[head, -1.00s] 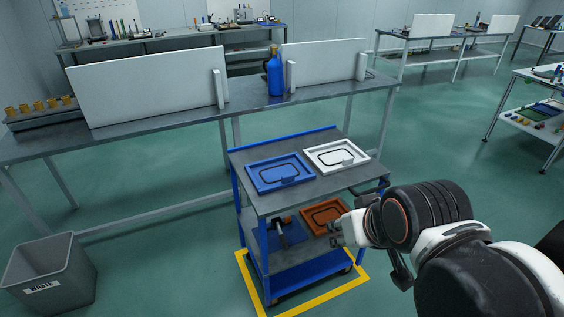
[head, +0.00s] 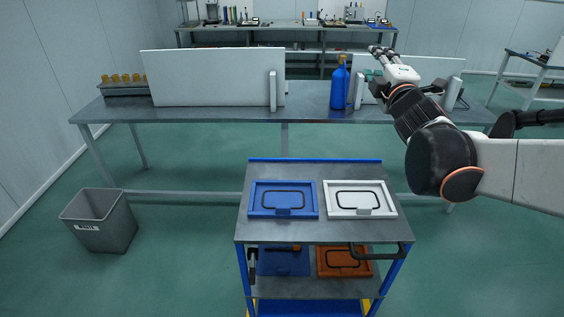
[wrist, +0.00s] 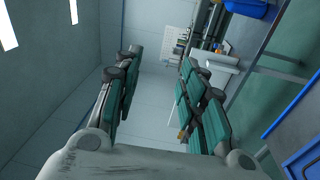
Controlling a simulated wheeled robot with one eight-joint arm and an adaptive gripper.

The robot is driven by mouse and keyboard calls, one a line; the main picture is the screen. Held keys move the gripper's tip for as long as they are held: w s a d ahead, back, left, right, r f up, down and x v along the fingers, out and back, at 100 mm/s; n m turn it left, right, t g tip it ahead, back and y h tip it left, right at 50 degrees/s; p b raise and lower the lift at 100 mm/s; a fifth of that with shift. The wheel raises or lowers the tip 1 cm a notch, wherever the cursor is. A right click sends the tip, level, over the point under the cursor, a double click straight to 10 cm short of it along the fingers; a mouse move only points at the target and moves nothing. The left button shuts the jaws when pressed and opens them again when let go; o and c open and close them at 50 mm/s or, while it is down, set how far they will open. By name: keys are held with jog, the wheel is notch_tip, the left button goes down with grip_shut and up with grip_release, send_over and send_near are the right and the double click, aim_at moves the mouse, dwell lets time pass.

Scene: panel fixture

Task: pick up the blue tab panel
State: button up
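A blue panel (head: 269,200) with a black outline loop and a small tab at its front edge lies flat on the cart top, on the left. Another blue panel (head: 284,264) lies on the cart's lower shelf, partly hidden by the top. My gripper (head: 376,50) is raised well above and beyond the cart, in front of the back bench's right part. In the wrist view my gripper (wrist: 162,58) has its two green-padded fingers apart with nothing between them. Blue parts show at that view's right edge; I cannot tell which object they are.
A white panel (head: 360,207) lies right of the blue one on the cart top (head: 310,231). An orange-brown panel (head: 341,264) is on the lower shelf. A blue bottle (head: 340,88) and white boards (head: 215,78) stand on the bench behind. A grey bin (head: 100,221) stands left.

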jog(key=w+a+n+y, duration=0.4)
jog(key=w+n+y, duration=0.1)
jog(key=n, duration=0.3)
jog(key=n+g+y+p, duration=0.3)
jog(key=n+g+y, duration=0.4)
jog(key=n+g, duration=1.65)
send_over(285, 207)
jog(key=d, duration=1.1)
jog(key=f+n+t, duration=0.1)
jog(key=f, duration=1.2)
jog(key=f+n+t, duration=0.2)
jog(key=f, duration=1.1)
jog(key=f+n+t, duration=0.1)
jog(key=f+t, duration=0.1)
jog(key=f, duration=1.1)
jog(key=shift+s+f+n, duration=0.25)
jog(key=shift+s, duration=0.15)
jog(key=b+x, duration=0.1)
jog(key=x, duration=0.6)
jog(key=shift+s+a+f+b, duration=0.1)
jog(key=shift+a+f+b, duration=0.15)
jog(key=shift+b, duration=0.15)
jog(key=shift+w+b+x, duration=0.15)
jog(key=shift+b+x, duration=0.4)
jog(key=shift+x, duration=0.95)
jog(key=shift+w+b+x, duration=0.15)
jog(key=shift+b+x, duration=0.4)
jog(key=shift+x, duration=0.95)
jog(key=shift+d, duration=0.1)
grip_shut()
